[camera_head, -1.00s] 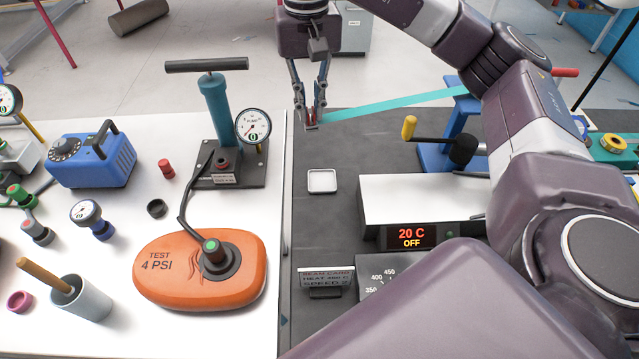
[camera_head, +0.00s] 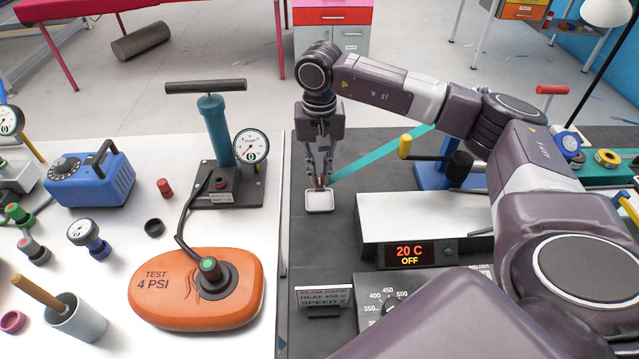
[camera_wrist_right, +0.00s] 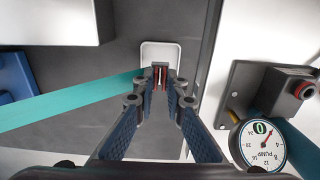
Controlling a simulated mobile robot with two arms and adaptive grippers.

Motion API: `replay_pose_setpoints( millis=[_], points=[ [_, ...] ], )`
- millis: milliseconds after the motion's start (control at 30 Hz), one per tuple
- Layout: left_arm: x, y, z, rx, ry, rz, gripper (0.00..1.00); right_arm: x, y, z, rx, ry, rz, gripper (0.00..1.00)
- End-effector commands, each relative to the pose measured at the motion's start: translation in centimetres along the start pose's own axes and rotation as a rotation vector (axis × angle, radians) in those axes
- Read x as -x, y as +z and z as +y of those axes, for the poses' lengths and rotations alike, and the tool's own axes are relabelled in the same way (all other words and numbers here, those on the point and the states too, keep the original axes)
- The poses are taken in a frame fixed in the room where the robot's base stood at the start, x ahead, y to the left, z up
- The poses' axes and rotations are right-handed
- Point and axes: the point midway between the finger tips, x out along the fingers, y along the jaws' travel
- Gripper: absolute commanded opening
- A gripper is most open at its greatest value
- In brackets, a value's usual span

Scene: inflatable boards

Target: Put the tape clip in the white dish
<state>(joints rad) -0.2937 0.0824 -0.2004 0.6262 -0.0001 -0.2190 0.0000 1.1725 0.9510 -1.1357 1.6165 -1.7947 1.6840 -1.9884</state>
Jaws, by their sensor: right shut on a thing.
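The white dish (camera_head: 320,208) is a small square tray on the dark grey bench mat. My right gripper (camera_head: 320,184) points down right over the dish's back part. It is shut on the tape clip, a small red and grey piece between the fingertips. In the right wrist view the clip (camera_wrist_right: 160,74) shows between the fingers, with the white dish (camera_wrist_right: 150,52) behind it. A teal tape (camera_head: 385,154) runs from near the clip up to the right. I cannot tell whether the clip touches the dish. My left gripper is not in view.
A white-topped heater block (camera_head: 430,212) reading 20 C OFF stands right of the dish. A blue stand (camera_head: 432,175) is behind it. A hand pump with gauge (camera_head: 222,150) stands at the left. The mat in front of the dish is clear.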

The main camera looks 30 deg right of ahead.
Motion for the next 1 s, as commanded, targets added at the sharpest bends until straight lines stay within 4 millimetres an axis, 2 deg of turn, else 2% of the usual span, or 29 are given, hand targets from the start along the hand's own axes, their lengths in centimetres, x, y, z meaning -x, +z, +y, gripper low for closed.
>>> replay_pose_setpoints(
  millis=[333,767,800,900,1000],
  points=[
    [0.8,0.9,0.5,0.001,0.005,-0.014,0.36,-4.1,0.1,0.0,-0.001,0.001,-0.002,0.00],
    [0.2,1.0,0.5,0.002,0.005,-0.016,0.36,-5.0,0.0,0.0,0.000,0.000,0.000,0.00],
    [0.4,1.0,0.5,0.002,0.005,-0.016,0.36,-4.8,0.0,0.0,0.000,0.000,0.000,0.15],
    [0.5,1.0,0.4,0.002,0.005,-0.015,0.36,-4.8,0.0,0.0,0.000,0.000,0.000,0.26],
    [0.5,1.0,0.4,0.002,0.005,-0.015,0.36,-4.8,0.0,0.0,0.000,0.000,0.000,0.28]
  ],
)
